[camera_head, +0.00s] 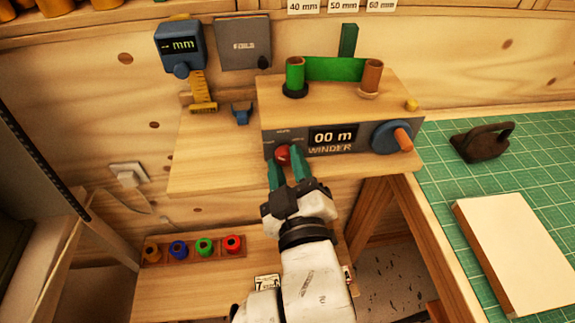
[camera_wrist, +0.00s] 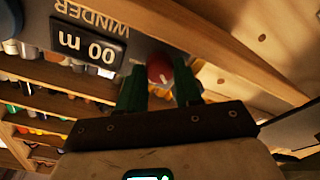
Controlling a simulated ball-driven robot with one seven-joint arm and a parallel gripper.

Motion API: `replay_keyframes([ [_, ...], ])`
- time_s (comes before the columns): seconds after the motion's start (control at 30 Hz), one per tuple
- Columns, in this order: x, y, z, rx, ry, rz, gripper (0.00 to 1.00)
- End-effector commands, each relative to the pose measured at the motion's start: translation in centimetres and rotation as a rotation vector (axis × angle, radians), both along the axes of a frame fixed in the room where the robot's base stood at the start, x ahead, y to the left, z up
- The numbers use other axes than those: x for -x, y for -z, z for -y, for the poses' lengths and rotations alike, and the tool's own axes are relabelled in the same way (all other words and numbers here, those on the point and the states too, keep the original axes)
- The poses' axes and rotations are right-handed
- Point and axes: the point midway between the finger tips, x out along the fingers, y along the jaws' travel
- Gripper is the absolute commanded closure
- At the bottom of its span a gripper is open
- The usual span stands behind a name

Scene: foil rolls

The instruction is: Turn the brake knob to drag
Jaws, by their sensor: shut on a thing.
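The brake knob (camera_head: 282,155) is a red round knob at the left of the winder's grey front panel. It also shows in the wrist view (camera_wrist: 160,68), with a pale mark on its face. My gripper (camera_head: 287,168) has its two green fingers on either side of the knob, shut on it. In the wrist view the fingers (camera_wrist: 158,88) flank the knob and hide its sides. The winder (camera_head: 345,94) is a wooden box with a display reading "00 m" (camera_head: 332,136). The labels by the knob are too small to read.
A blue crank wheel (camera_head: 392,137) with an orange handle is on the panel's right. Green foil (camera_head: 335,69) spans two spools on top. A blue mm gauge (camera_head: 181,47) stands at left. A green mat (camera_head: 520,165) holds a dark iron-like tool (camera_head: 482,142) and a pale block (camera_head: 520,250).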

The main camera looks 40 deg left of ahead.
Motion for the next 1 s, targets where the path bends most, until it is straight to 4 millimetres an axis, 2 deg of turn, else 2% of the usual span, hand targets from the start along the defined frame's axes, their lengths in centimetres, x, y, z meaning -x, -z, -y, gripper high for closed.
replay_keyframes([
  [0.6,-0.07,0.27,0.05,-0.362,0.000,-0.426,0.96],
  [1.0,-0.07,0.28,0.06,-0.525,0.001,-0.619,0.96],
])
